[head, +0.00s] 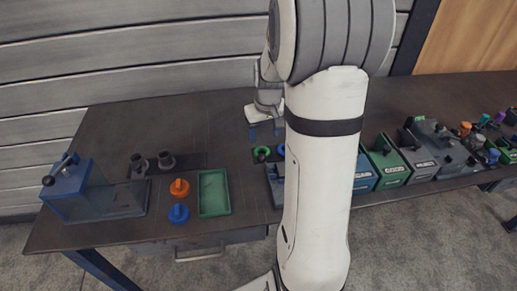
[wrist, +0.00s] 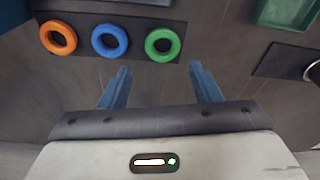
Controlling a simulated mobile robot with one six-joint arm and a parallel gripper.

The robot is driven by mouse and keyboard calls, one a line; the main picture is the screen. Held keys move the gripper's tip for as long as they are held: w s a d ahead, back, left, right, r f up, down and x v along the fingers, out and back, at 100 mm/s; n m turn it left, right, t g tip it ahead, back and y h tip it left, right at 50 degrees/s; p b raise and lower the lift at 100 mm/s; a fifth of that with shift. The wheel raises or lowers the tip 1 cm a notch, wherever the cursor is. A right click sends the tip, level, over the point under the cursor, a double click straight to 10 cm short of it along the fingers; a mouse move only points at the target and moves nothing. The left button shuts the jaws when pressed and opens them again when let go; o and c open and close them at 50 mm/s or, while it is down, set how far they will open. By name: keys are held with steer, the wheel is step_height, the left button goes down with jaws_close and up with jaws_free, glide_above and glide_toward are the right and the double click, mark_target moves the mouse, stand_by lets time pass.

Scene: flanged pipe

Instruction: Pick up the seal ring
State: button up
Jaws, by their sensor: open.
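Three seal rings, orange (wrist: 43,48), blue (wrist: 96,50) and green (wrist: 176,50), lie in a row on a dark plate in the wrist view. In the head view the green ring (head: 262,149) shows beside my arm, and the blue one (head: 281,149) is partly hidden by it. The orange ring is hidden there. My gripper (wrist: 162,72) is open with nothing between its blue fingers. The fingertips appear just short of the plate, closest to the green and blue rings. In the head view my gripper (head: 265,132) is behind the rings.
A green tray (head: 229,194) stands left of the rings, with orange (head: 179,194) and blue (head: 178,220) knobbed pieces beside it. A blue box with a lever (head: 72,198) is at the far left. Several boxes, including a green one (head: 390,172), crowd the right.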

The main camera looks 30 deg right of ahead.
mark_target(262, 151)
steer(key=f, duration=0.6)
steer(key=shift+w+a+f, duration=0.2)
steer(key=shift+w+f, duration=0.05)
steer(key=shift+f, duration=0.15)
steer(key=shift+c, duration=0.5)
steer(key=c, duration=0.6)
steer(key=shift+c, duration=0.2)
steer(key=shift+r, duration=0.1)
step_height(262, 151, up, 13)
steer(key=p, duration=0.2)
